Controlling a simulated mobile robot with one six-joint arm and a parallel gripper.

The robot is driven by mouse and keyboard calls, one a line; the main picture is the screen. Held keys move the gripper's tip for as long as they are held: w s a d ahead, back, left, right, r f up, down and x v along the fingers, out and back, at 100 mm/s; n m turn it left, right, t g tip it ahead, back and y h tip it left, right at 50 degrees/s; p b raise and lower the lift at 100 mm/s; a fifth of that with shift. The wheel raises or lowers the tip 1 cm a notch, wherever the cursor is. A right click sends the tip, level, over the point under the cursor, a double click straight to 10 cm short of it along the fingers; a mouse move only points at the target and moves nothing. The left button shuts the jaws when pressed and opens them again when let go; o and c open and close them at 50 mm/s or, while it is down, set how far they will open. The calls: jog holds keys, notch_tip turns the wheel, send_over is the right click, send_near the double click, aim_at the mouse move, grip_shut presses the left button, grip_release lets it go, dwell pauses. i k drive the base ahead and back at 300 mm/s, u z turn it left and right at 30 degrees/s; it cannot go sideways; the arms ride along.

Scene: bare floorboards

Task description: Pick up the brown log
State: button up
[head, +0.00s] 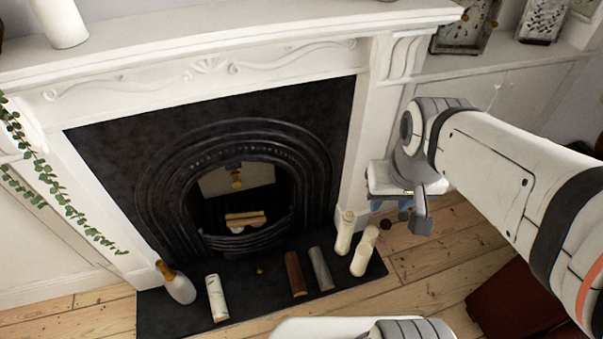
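The brown log (295,273) lies on the black hearth slab in front of the fireplace, beside a grey log (321,269) on its right. My gripper (404,214) is to the right of the logs, in front of the fireplace's right side, and is clear of the brown log. Its fingers are small and partly hidden by the wrist, so I cannot tell whether they are open or shut. No held object can be made out.
Wood pieces (245,219) sit in the grate. Bare floorboards (450,240) lie at right.

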aim_at(298, 285)
jog(key=z, duration=2.1)
jog(key=k, duration=0.75)
jog(key=u, duration=2)
jog(key=i, duration=0.5)
jog(key=u, duration=0.1)
